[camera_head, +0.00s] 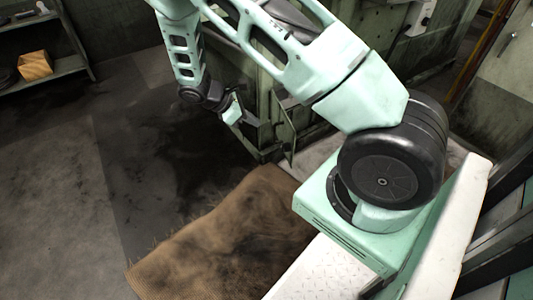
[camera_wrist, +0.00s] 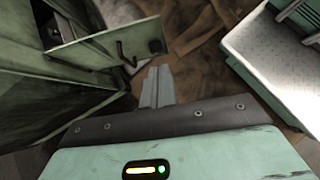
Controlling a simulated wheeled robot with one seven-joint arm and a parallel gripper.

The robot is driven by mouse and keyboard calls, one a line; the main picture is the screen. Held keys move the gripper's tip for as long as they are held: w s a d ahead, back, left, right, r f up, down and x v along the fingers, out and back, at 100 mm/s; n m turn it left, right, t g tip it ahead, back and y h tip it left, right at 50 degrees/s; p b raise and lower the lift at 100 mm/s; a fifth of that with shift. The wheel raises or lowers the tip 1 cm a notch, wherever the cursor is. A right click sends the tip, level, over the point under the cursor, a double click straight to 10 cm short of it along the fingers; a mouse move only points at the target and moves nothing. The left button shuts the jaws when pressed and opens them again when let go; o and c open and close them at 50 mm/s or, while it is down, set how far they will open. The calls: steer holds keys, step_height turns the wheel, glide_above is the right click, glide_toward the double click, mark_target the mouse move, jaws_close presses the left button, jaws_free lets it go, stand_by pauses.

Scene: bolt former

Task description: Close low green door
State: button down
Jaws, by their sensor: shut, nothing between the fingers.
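The low green door (camera_wrist: 98,46) stands open in the wrist view, swung out from the green machine body (camera_wrist: 40,100). A dark handle shows on its face. In the head view the door (camera_head: 291,137) is seen nearly edge-on at the machine's lower front. My gripper (camera_wrist: 157,74) is shut and empty. Its fingers point toward the floor just beyond the door's lower edge in the wrist view; I cannot tell whether they touch it. In the head view my gripper (camera_head: 248,121) is low, left of the door, and its fingertips are hard to make out.
A brown ragged mat (camera_head: 225,240) lies on the stained floor in front of the machine. A metal shelf (camera_head: 60,68) with a wooden box (camera_head: 35,65) stands at the far left. The floor (camera_head: 100,180) left of the machine is clear.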

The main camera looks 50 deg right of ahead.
steer(key=f, duration=0.1)
steer(key=b, duration=0.5)
glide_toward(293, 135)
steer(key=shift+x, duration=3)
steer(key=shift+a+f, duration=0.1)
steer(key=shift+p, duration=0.3)
